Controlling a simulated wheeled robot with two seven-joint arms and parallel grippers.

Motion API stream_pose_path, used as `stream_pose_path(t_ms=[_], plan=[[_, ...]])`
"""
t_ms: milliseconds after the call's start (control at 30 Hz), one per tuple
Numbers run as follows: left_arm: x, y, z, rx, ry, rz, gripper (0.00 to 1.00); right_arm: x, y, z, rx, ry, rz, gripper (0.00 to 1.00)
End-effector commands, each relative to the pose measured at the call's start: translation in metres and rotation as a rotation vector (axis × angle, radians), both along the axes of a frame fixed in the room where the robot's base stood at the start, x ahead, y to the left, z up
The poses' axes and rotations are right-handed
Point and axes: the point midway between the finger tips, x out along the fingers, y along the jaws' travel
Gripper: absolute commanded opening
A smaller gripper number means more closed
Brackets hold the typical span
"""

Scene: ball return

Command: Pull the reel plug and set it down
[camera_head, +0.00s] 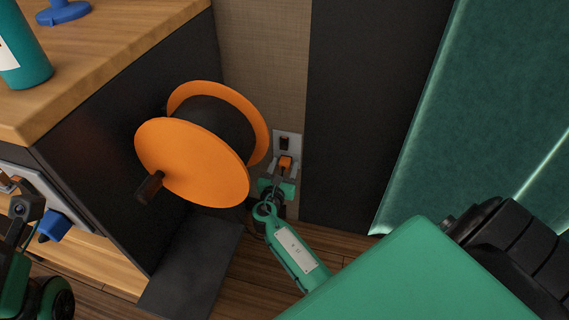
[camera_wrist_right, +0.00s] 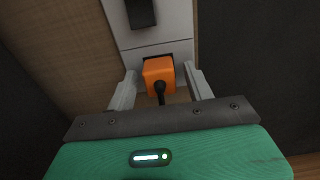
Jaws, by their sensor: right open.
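The reel plug (camera_head: 286,162) is a small orange block seated in the wall socket plate (camera_head: 279,140), with a dark cord leaving its front. It also shows in the right wrist view (camera_wrist_right: 159,70). My right gripper (camera_wrist_right: 161,83) is open, with its pale fingers on either side of the plug. A gap shows between the plug and each finger. In the head view the right gripper (camera_head: 284,170) is at the socket, low on the wall. Only part of my left arm shows at the left edge, and I see no left jaws.
An orange cable reel (camera_head: 193,165) with a dark handle is beside the wooden-topped counter (camera_head: 130,40). A teal bottle (camera_head: 22,55) and a blue object (camera_head: 65,11) stand on the counter. A dark mat (camera_head: 195,270) lies on the wooden floor. A dark panel (camera_head: 365,100) rises right of the socket.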

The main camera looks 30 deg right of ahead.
Motion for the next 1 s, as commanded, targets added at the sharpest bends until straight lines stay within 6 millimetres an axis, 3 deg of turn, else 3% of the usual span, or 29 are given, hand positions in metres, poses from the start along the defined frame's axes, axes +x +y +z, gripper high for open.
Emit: stream_pose_path(t_ms=[467,733,1000], plan=[[-0.0001,0.0000,0.0050,0.000,0.000,0.000,0.36,0.0000,-0.0001,0.0001,0.000,0.000,0.000,0.53],[-0.0002,0.0001,0.0050,0.000,-0.001,0.000,0.36,0.0000,0.0000,0.0001,0.000,0.000,0.000,0.00],[0.0004,-0.0002,0.0062,0.002,0.001,0.000,0.36,-0.0021,0.0026,0.0004,0.000,0.000,0.000,0.00]])
